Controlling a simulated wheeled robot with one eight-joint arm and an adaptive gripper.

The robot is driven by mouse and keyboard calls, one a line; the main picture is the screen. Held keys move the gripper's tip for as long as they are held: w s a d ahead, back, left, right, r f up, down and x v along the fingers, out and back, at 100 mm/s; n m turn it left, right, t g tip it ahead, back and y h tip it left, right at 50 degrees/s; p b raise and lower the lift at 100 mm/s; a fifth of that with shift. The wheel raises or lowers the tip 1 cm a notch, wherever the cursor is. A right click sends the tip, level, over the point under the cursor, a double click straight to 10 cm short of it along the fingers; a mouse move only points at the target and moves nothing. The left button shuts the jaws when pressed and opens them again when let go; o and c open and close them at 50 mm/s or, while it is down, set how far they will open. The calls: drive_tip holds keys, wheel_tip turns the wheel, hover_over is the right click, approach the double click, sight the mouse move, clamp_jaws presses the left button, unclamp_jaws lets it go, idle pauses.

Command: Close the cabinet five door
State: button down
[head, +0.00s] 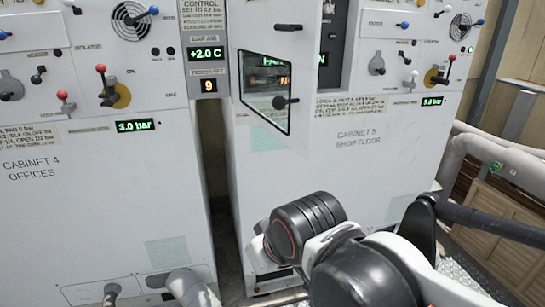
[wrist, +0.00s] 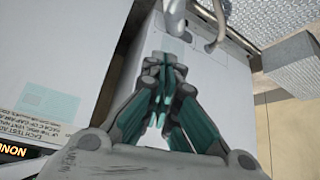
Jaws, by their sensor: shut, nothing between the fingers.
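My gripper (wrist: 165,68) is shut and empty in the wrist view, in front of white cabinet faces and grey pipes. In the head view, my arm is low in front of cabinet 5, below the door, and the gripper itself is hidden there. The door is not clearly recognisable in the wrist view.
Cabinet 4 (head: 95,200) stands to the left, across a narrow dark gap (head: 215,170). Levers and switches stick out from both cabinets' upper panels. Grey pipes (head: 187,287) sit low at left. Pipes (head: 495,160) and a slatted wooden box (head: 490,230) are at right.

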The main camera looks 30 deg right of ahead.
drive_tip(key=w+d+r+n+g+h+p, duration=0.2)
drive_tip(key=w+r+n+g+h+p, duration=0.2)
drive_tip(key=w+r+n+p, duration=0.75)
drive_tip(key=w+d+r+n+g+h+p, duration=0.1)
drive_tip(key=w+r+n+g+h+p, duration=0.3)
drive_tip(key=r+p, duration=0.85)
drive_tip(key=s+d+f+n+p, duration=0.1)
drive_tip(key=d+f+p, duration=0.4)
drive_tip(key=d+f, duration=0.5)
drive_tip(key=shift+s+d+f+h, duration=0.15)
drive_tip(key=shift+s+d+h, duration=0.25)
drive_tip(key=shift+d, duration=0.25)
